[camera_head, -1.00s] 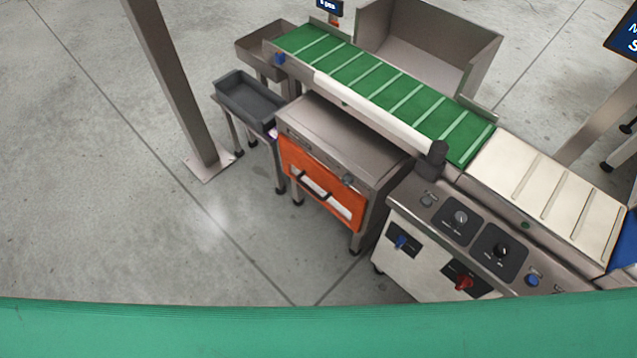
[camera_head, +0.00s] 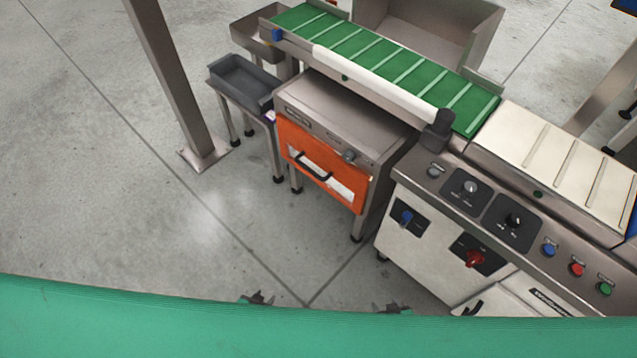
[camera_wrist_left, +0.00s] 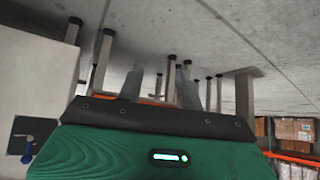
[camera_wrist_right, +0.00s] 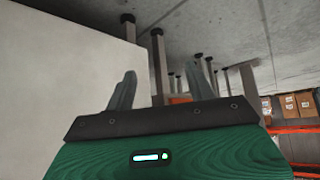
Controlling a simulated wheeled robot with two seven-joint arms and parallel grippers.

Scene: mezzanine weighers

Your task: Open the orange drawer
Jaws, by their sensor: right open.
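The orange drawer (camera_head: 351,189) is in the front of a steel cabinet in the middle of the head view. It has a pale panel and a black bar handle (camera_head: 313,167); its front looks flush with the cabinet. My left gripper (camera_head: 257,298) shows only its tips above my green body edge, below and in front of the drawer. In the left wrist view (camera_wrist_left: 159,69) its fingers are apart and empty. My right gripper (camera_head: 391,308) shows its tips further right; in the right wrist view (camera_wrist_right: 163,68) it is open and empty. Neither touches the drawer.
A control cabinet (camera_head: 400,247) with knobs and buttons stands right of the drawer. A green conveyor (camera_head: 385,70) runs behind it. A grey tray (camera_head: 243,80) on a stand and a steel post (camera_head: 175,85) are to the left. The floor before the drawer is clear.

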